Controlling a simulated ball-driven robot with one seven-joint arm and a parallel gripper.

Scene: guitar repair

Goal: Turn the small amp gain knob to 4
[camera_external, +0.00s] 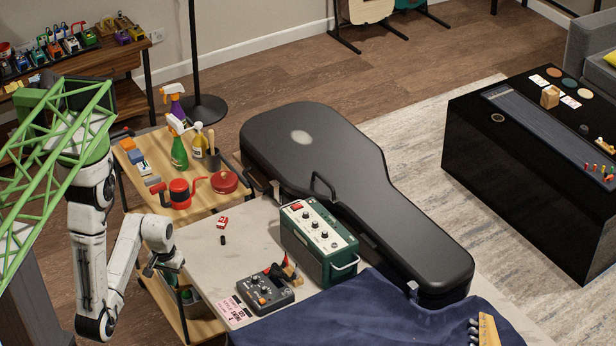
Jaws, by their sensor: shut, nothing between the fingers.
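The small amp (320,243) is a green box with a pale top panel that carries several dark knobs and a red switch. It stands upright on the pale bench top, in front of the black guitar case. Which knob is the gain knob, and where it points, is too small to read. My gripper (150,270) is at the left edge of the bench, well to the left of the amp and touching none of its knobs. It looks dark and small, and its fingers are shut and empty.
A grey pedal (264,294) with knobs lies between my gripper and the amp's front. A small red box (222,222) and a black piece (223,240) lie on the bench. A blue cloth (375,315) covers the right. A wooden cart (165,150) with bottles stands behind my arm.

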